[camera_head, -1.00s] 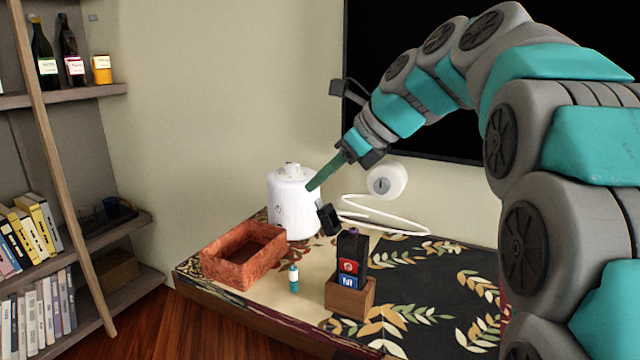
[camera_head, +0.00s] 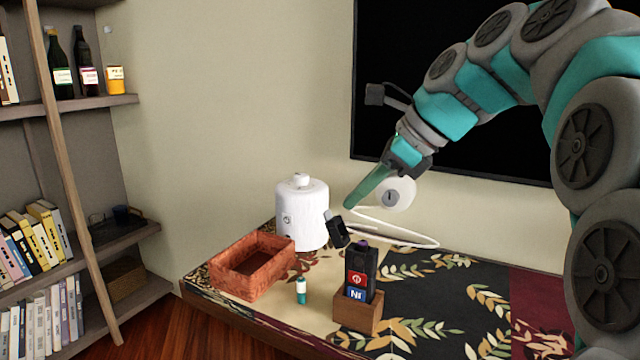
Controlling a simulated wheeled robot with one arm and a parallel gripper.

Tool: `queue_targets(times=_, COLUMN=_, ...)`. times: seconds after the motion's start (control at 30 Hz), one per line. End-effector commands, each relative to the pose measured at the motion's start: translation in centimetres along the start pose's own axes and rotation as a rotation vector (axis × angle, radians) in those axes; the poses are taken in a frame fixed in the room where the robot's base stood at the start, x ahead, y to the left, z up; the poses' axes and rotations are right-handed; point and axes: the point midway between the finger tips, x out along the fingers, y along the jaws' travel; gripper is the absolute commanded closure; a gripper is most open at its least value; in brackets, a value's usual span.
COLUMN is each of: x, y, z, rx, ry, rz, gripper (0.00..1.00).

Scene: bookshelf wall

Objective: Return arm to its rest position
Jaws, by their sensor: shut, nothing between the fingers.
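My gripper (camera_head: 345,217) shows near the middle of the view, at the end of my teal and grey arm, which comes in from the right. Its dark fingertips look close together, with nothing seen held. It hangs above the table, in front of the white round appliance (camera_head: 302,214) and above the wooden holder (camera_head: 358,312). The holder contains dark upright items with red and blue labels (camera_head: 357,279). I cannot tell the exact height of the gripper over them.
A reddish open box (camera_head: 240,283) and a small teal-and-white bottle (camera_head: 301,291) stand on the patterned table (camera_head: 435,310). A white device with a cable (camera_head: 398,193) lies at the back. A black screen (camera_head: 440,60) is on the wall. Shelves with books (camera_head: 40,240) stand left.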

Motion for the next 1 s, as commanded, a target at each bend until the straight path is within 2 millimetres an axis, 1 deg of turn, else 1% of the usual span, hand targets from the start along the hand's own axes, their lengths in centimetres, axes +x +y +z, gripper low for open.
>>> queue_targets(times=0.03, x=1.1, y=1.4, z=-1.1, rx=-0.069, ry=0.028, rz=0.018, gripper=1.0)
queue_targets(times=0.17, x=4.0, y=4.8, z=-4.8, rx=-0.291, ry=0.11, rz=0.076, gripper=1.0)
queue_targets(times=0.2, x=4.9, y=6.0, z=-6.0, rx=-0.362, ry=0.135, rz=0.098, gripper=1.0)
queue_targets(times=0.37, x=7.7, y=11.0, z=-11.4, rx=-0.661, ry=0.222, rz=0.212, gripper=1.0)
queue_targets(times=0.4, x=8.4, y=12.3, z=-12.9, rx=-0.738, ry=0.241, rz=0.248, gripper=1.0)
queue_targets(times=0.47, x=9.2, y=14.4, z=-15.0, rx=-0.857, ry=0.264, rz=0.306, gripper=1.0)
queue_targets(times=0.5, x=9.6, y=15.8, z=-16.6, rx=-0.936, ry=0.277, rz=0.348, gripper=1.0)
queue_targets(times=0.57, x=10.3, y=17.9, z=-18.9, rx=-1.059, ry=0.292, rz=0.414, gripper=1.0)
queue_targets(times=0.6, x=10.6, y=19.3, z=-20.4, rx=-1.141, ry=0.297, rz=0.461, gripper=1.0)
queue_targets(times=0.7, x=11.2, y=22.7, z=-24.1, rx=-1.339, ry=0.3, rz=0.581, gripper=1.0)
queue_targets(times=0.8, x=11.5, y=25.5, z=-27.3, rx=-1.507, ry=0.284, rz=0.691, gripper=1.0)
queue_targets(times=0.9, x=11.6, y=27.4, z=-29.5, rx=-1.632, ry=0.264, rz=0.776, gripper=1.0)
queue_targets(times=1.0, x=11.7, y=28.5, z=-30.9, rx=-1.703, ry=0.247, rz=0.826, gripper=1.0)
